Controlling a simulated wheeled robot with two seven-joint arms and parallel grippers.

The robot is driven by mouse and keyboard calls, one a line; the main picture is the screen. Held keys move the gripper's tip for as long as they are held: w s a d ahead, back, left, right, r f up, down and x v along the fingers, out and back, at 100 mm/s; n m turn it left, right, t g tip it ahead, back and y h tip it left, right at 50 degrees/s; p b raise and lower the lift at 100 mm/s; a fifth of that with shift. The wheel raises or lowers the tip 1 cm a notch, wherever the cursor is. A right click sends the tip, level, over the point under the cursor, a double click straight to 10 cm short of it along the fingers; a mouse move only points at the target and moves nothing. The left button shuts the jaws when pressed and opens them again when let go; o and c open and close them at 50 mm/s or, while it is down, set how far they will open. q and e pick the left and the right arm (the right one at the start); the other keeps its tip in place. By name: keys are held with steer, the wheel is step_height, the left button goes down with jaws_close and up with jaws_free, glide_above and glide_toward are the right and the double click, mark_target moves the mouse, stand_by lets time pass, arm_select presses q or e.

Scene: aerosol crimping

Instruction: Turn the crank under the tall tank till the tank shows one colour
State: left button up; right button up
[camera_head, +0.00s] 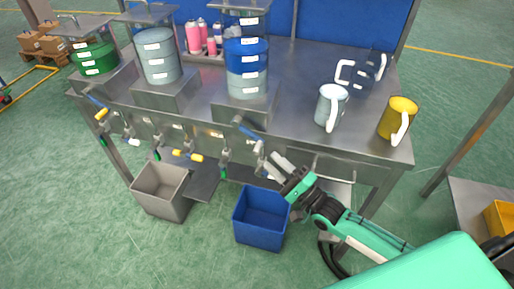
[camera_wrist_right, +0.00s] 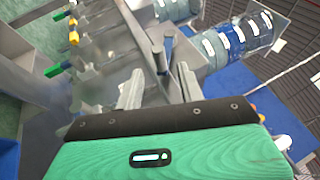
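The tall tank (camera_head: 247,68) stands on a metal block on the bench, with a blue upper part and a pale grey lower part. It also shows in the right wrist view (camera_wrist_right: 228,42). Below it on the bench front is the crank (camera_head: 247,130), with a blue grip. My right gripper (camera_head: 274,164) is just below and right of the crank. In the right wrist view its two fingers (camera_wrist_right: 160,88) are apart, and a grey bar of the crank (camera_wrist_right: 157,52) shows beyond and between them. I cannot tell whether they touch it. My left gripper is out of view.
Mugs, one pale (camera_head: 328,107) and one yellow (camera_head: 394,122), stand right. A grey bin (camera_head: 163,193) and a blue bin (camera_head: 259,222) sit below the bench.

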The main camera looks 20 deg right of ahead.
mark_target(257, 146)
steer(key=x, duration=0.7)
jaws_close()
